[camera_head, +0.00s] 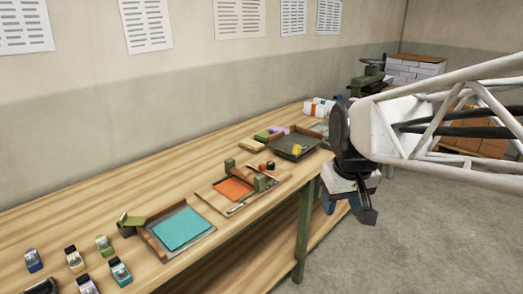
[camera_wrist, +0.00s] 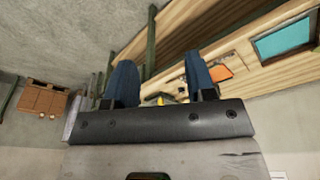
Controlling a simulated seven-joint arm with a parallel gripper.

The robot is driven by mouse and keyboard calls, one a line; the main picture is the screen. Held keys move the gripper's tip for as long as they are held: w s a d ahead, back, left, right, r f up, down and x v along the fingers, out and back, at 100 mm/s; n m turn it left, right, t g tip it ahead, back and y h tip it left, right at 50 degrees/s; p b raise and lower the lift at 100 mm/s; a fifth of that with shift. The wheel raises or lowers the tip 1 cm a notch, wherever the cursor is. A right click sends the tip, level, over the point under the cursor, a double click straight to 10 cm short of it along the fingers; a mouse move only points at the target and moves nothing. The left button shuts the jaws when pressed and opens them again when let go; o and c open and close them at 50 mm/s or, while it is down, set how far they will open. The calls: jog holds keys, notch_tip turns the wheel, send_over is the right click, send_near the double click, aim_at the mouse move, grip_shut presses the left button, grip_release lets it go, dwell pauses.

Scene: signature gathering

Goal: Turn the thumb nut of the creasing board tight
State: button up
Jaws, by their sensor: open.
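My gripper (camera_head: 347,202) hangs off the front edge of the bench, to the right of the boards in the head view. Its two blue fingers are apart with nothing between them, as the wrist view also shows (camera_wrist: 162,80). A wooden board (camera_head: 205,187) with an orange sheet (camera_head: 235,189) and green blocks lies mid-bench; the sheet also shows in the wrist view (camera_wrist: 221,73). Behind it lies a dark board (camera_head: 291,146) with a small yellow part (camera_head: 296,150). I cannot tell which is the creasing board, and no thumb nut is clearly made out.
A teal sheet (camera_head: 184,228) lies in a tray nearer the left. Several small stamp-like items (camera_head: 120,272) stand at the front left of the bench (camera_head: 70,222). White rolls (camera_head: 315,110) lie at the far end. Open floor lies right of the bench.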

jog(key=w+a+r+n, duration=0.2)
jog(key=w, duration=1.3)
jog(key=n+g, duration=0.2)
jog(key=n, duration=0.5)
send_over(271, 163)
jog(key=f, duration=1.1)
jog(key=s+f, duration=0.1)
jog(key=f, duration=0.4)
jog(key=shift+d+f, duration=0.1)
jog(key=shift+f, duration=0.25)
jog(key=shift+w+f, duration=0.45)
jog(key=shift+w, duration=0.05)
jog(key=shift+f, duration=0.15)
jog(key=shift+f, duration=3.75)
